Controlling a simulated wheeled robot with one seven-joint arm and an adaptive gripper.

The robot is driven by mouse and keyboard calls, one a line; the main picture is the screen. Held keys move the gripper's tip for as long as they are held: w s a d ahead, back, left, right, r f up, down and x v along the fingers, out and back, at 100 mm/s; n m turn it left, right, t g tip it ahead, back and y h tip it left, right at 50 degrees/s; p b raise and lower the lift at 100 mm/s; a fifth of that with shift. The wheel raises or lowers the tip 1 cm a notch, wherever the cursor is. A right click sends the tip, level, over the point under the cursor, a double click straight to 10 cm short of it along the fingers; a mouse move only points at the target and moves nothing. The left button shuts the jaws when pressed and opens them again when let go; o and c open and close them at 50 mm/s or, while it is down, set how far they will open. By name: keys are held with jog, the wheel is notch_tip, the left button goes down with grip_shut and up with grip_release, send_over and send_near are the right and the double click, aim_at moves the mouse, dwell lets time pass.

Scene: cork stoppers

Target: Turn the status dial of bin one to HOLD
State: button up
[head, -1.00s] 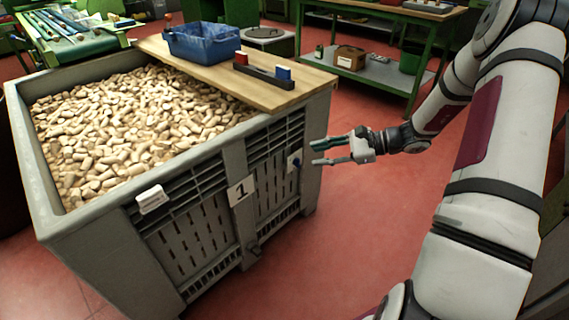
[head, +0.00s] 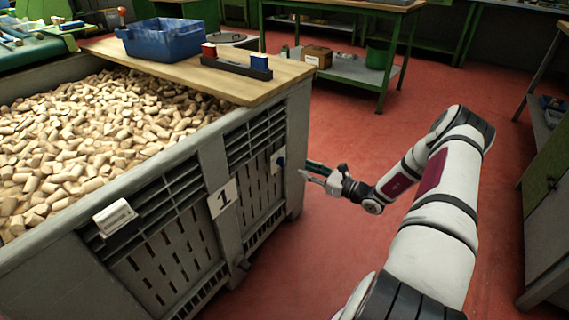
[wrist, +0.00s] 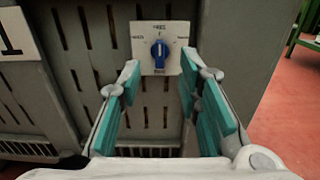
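The status dial is a blue knob (wrist: 160,50) on a white square plate (wrist: 146,34) on the front of bin one (head: 208,160). The knob's pale mark points up in the wrist view. Small labels surround it, too blurred to read surely. The dial (head: 281,161) also shows in the head view, near the bin's right corner. My gripper (head: 304,172) is just right of it there, apart from it. In the wrist view my gripper (wrist: 167,82) is open and empty, its teal-padded fingers apart, with the dial ahead between them.
A plate marked 1 (head: 222,198) and a white label holder (head: 116,217) are on the bin front. Corks fill the bin. A wooden board (head: 200,70) across it carries a blue tub (head: 160,42) and a black rack (head: 237,66).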

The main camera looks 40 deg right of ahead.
aim_at(284, 160)
jog(key=b+x, duration=0.2)
jog(key=x, duration=0.7)
jog(key=shift+w+a, duration=0.1)
jog(key=shift+w, duration=0.15)
jog(key=shift+f, duration=0.1)
grip_shut()
